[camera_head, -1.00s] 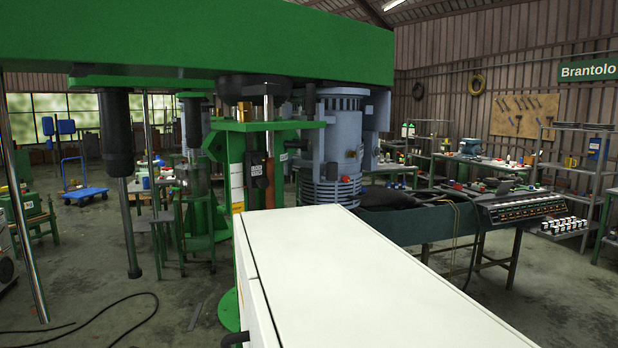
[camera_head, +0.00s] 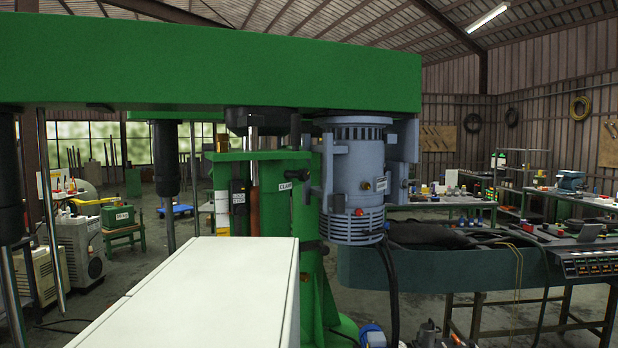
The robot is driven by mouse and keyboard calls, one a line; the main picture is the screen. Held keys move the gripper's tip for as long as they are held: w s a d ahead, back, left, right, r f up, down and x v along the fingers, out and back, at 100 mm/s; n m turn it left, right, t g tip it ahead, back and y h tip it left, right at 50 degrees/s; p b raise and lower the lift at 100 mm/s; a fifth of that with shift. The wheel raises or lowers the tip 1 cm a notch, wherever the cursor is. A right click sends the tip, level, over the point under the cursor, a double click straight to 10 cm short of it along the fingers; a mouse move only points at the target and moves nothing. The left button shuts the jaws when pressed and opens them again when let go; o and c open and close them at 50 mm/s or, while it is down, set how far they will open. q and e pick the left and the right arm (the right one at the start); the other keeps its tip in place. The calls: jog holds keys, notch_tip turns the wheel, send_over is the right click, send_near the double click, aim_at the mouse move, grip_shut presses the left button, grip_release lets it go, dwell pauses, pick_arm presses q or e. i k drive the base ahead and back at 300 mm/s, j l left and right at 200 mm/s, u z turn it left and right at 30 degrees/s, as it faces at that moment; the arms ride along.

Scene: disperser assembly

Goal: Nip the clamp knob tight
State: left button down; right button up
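A green machine column (camera_head: 265,205) stands in the middle of the head view, under a long green beam (camera_head: 210,68). A small white label (camera_head: 285,187), which seems to read CLAMP, sits on the column's right part. A small dark fitting (camera_head: 312,246) sticks out lower on the column, right of the white cabinet. I cannot tell for sure whether it is the clamp knob, or how tight any knob is. A blue-grey motor (camera_head: 352,180) is right of the column. Neither of my grippers is in view.
A white cabinet (camera_head: 205,285) fills the near foreground and hides the column's lower left. A dark green bench (camera_head: 450,275) with a black cloth stands at the right. Dark vertical shafts hang at the left. Open floor lies behind.

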aim_at(303, 175)
jog(key=k+l+u, duration=0.1)
jog(key=l, duration=0.25)
jog(key=l+u, duration=0.15)
jog(key=l, duration=0.2)
jog(key=i+l+u, duration=0.15)
jog(key=l, duration=0.35)
jog(key=l+u, duration=0.2)
jog(key=l, duration=0.3)
jog(key=i+l+u, duration=0.15)
jog(key=l, duration=0.35)
jog(key=i+l+u, duration=0.25)
jog(key=l, duration=0.35)
jog(key=i, duration=0.1)
